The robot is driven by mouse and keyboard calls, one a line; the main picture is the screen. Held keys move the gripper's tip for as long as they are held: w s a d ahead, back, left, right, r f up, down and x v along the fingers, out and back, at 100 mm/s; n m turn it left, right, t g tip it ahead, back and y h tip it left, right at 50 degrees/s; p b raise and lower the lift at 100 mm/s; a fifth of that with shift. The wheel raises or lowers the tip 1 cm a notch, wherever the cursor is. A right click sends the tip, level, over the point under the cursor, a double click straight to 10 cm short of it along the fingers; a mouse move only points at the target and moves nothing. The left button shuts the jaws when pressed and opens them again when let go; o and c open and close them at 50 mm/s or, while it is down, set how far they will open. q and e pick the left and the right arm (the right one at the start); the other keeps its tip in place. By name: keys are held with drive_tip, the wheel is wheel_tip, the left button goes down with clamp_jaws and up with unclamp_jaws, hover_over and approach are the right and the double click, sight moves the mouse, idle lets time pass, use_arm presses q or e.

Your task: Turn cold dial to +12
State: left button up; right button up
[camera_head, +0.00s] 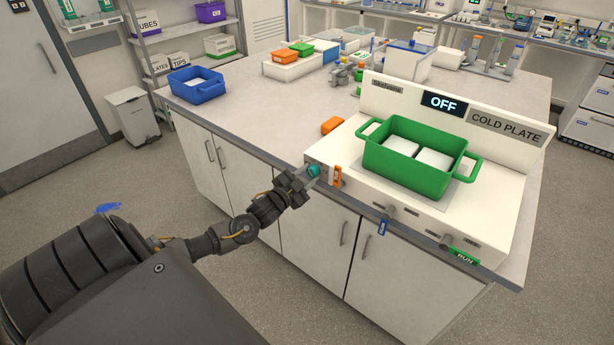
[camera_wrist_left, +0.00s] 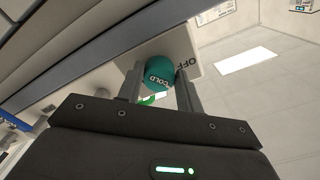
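The cold dial (camera_wrist_left: 163,74) is a round teal knob lettered COLD, on the front panel of the white cold plate (camera_head: 330,166). In the head view the dial (camera_head: 313,170) is at the panel's left end. My left gripper (camera_wrist_left: 160,82) is at the dial, with one finger on each side of it. The fingers are close to its sides; whether they press on it I cannot tell. An OFF mark (camera_wrist_left: 189,66) is beside the dial in the wrist view. The display (camera_head: 444,104) reads OFF. My right gripper is not in view.
An orange tag (camera_head: 336,177) hangs just right of the dial. A green two-handled tray (camera_head: 410,172) with white blocks sits on the plate. Blue (camera_head: 383,227) and green RUN (camera_head: 464,256) tags hang further right. A blue bin (camera_head: 198,90) stands on the bench, with clear benchtop near it.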

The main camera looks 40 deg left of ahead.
use_arm(q)
drive_tip(key=o, duration=0.4)
drive_tip(key=shift+s+d+b, duration=0.1)
drive_tip(key=shift+s+b, duration=1)
drive_tip(key=shift+s, duration=4.3)
